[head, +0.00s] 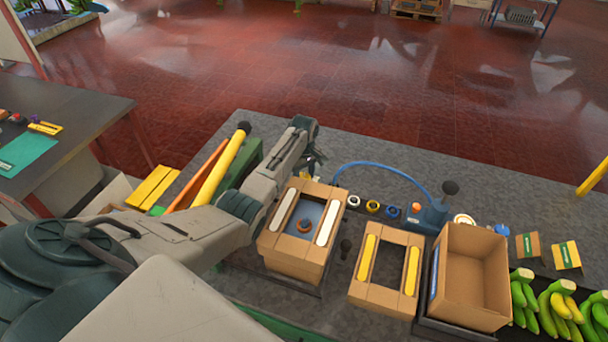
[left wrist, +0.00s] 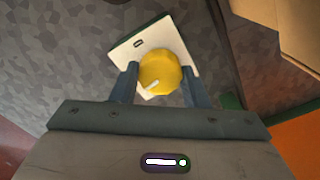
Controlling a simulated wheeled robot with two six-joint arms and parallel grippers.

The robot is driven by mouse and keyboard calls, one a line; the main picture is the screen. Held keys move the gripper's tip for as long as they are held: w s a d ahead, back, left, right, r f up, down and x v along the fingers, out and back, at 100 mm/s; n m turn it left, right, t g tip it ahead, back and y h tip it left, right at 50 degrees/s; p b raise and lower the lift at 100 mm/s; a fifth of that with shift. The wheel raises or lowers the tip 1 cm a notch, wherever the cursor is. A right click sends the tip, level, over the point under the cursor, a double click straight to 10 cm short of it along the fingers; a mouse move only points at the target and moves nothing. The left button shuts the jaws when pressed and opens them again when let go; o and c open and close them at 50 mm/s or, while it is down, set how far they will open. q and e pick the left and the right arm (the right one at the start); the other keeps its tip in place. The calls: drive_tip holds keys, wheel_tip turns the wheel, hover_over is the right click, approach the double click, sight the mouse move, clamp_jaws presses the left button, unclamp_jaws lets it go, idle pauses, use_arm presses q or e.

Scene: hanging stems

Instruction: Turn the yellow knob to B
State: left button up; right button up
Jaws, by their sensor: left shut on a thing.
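The yellow knob (left wrist: 160,72) shows in the left wrist view, on a white square plate (left wrist: 128,52) fixed to the grey surface. A short white pointer mark (left wrist: 150,88) on the knob lies toward the lower left. A small dark mark (left wrist: 138,43) is on the plate; I cannot read a letter B. My left gripper (left wrist: 160,80) is shut on the knob, one finger on each side. In the head view my left gripper (head: 312,161) is at the bench behind the left box, and the knob is mostly hidden there. My right gripper is not in view.
A cardboard box with white strips (head: 299,250) stands just in front of my left gripper. A box with yellow strips (head: 368,292), an open box (head: 473,255) and bananas (head: 560,305) are to the right. A blue cable (head: 385,166) arcs behind several rings. A yellow tube (head: 219,168) lies left.

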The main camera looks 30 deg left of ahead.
sight(304, 176)
use_arm(q)
drive_tip(key=shift+n, duration=1.3)
drive_tip(key=shift+r+n, duration=0.1)
drive_tip(key=shift+n, duration=0.2)
drive_tip(key=o, duration=1)
wheel_tip(304, 176, up, 11)
drive_tip(key=b, duration=0.3)
